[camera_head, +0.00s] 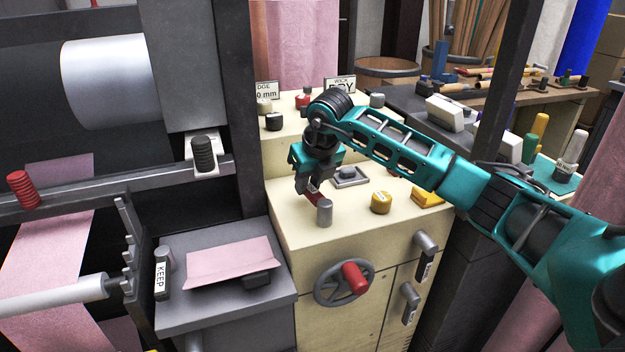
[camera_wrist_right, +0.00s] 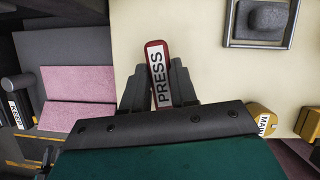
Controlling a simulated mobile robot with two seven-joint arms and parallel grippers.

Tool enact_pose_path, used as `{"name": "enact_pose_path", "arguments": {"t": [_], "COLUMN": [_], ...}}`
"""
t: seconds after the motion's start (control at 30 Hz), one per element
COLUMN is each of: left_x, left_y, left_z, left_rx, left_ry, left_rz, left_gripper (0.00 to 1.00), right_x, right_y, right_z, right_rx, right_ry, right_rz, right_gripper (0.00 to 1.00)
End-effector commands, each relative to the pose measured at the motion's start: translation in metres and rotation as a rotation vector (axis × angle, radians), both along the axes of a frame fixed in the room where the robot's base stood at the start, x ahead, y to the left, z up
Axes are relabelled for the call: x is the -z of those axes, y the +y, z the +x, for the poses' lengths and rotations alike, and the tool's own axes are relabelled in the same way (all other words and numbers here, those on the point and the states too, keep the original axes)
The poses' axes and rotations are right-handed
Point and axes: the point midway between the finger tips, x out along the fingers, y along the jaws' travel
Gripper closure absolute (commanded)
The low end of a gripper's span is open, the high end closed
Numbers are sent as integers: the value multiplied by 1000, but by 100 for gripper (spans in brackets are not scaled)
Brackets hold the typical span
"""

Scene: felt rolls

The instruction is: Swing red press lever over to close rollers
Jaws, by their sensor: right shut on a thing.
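The red press lever (camera_wrist_right: 155,44) lies between the fingers of my right gripper (camera_wrist_right: 158,84) in the right wrist view, with its white PRESS label facing the camera. In the head view my right gripper (camera_head: 310,180) reaches down over the top of the cream cabinet (camera_head: 285,225). A small part of the red lever (camera_head: 314,197) shows below it, close behind a grey knob (camera_head: 324,213). The fingers are shut on the lever. A large metallic roller (camera_head: 110,80) and a pale lower roller (camera_head: 60,298) show at the left. My left gripper is not in view.
A yellow knob (camera_head: 381,202) and a grey block in a square frame (camera_head: 349,177) sit close to the gripper. A red-handled handwheel (camera_head: 343,283) is on the cabinet front. Pink felt (camera_head: 232,262) lies on the grey KEEP box. A dark post (camera_head: 510,80) stands behind my right arm.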

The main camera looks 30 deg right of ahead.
Motion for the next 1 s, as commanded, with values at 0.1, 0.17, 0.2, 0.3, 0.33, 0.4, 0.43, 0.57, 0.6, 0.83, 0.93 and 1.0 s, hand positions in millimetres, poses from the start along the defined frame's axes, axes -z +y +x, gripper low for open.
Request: {"name": "enact_pose_path", "arguments": {"t": [0.1,0.17,0.2,0.3,0.33,0.4,0.43,0.57,0.6,0.83,0.93,1.0], "left_x": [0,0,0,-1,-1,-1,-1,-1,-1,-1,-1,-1], "left_y": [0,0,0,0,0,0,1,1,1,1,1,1], "left_z": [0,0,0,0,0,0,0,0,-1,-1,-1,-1], "left_rx": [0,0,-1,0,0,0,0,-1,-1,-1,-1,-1], "left_ry": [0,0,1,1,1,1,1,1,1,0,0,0], "left_rz": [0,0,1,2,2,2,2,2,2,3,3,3], "left_gripper": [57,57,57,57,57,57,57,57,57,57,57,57], "right_x": [-1,-1,-1,-1,-1,-1,-1,-2,-2,-1,-1,-1], "right_y": [6,10,12,18,20,24,26,34,36,46,49,51], "right_z": [0,0,0,-1,-2,-3,-4,-6,-8,-15,-18,-20], "right_rx": [-102,-159,-196,-291,-319,-386,-414,-538,-574,-763,-830,-871], "right_ry": [-1,-3,-2,-2,-2,-1,-1,-3,-3,-3,-3,-3], "right_rz": [-1,-1,-1,0,0,0,0,0,1,1,0,1], "right_gripper": [100,100,100,100,100,100,100,100,100,100,100,100]}}
